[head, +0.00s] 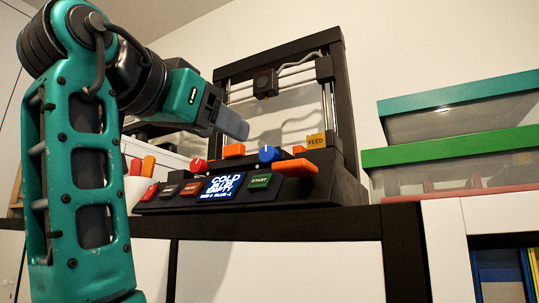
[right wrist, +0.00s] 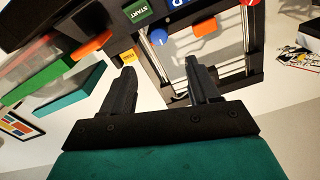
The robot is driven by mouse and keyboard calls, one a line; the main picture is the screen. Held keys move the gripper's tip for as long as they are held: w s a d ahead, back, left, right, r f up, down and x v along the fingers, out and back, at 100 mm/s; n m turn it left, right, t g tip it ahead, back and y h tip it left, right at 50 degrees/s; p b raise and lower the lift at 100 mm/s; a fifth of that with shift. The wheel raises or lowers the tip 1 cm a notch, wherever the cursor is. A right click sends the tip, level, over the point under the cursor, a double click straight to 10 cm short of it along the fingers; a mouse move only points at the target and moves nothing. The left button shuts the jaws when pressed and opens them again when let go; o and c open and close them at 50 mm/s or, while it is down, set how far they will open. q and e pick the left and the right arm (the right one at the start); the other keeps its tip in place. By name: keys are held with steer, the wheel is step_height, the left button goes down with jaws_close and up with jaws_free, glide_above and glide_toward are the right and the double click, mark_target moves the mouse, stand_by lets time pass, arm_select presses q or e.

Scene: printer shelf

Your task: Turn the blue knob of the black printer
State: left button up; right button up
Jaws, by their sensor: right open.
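The black printer (head: 340,185) stands on a dark shelf. Its blue knob (head: 268,154) sits on top of the front panel, right of the lit display (head: 222,187). The blue knob also shows in the right wrist view (right wrist: 158,37), beyond the fingers and between them. My right gripper (head: 232,122) is above and left of the blue knob in the head view, apart from it. In the right wrist view its two fingers (right wrist: 163,76) are spread with nothing between them. My left gripper is not in view.
A red knob (head: 199,165), orange parts (head: 295,168), a yellow FEED block (head: 316,140) and labelled buttons (head: 260,181) crowd the panel. The printer's upright frame (head: 345,110) rises behind. Stacked green-lidded bins (head: 450,155) stand right; a white cup (head: 138,187) stands left.

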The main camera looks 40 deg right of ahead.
mark_target(267, 152)
steer(key=p+x, duration=0.1)
steer(key=x, duration=1.1)
steer(key=shift+d+r, duration=0.1)
steer(key=shift+d, duration=0.2)
steer(key=c, duration=1)
steer(key=shift+m, duration=0.3)
steer(key=shift+c, duration=0.2)
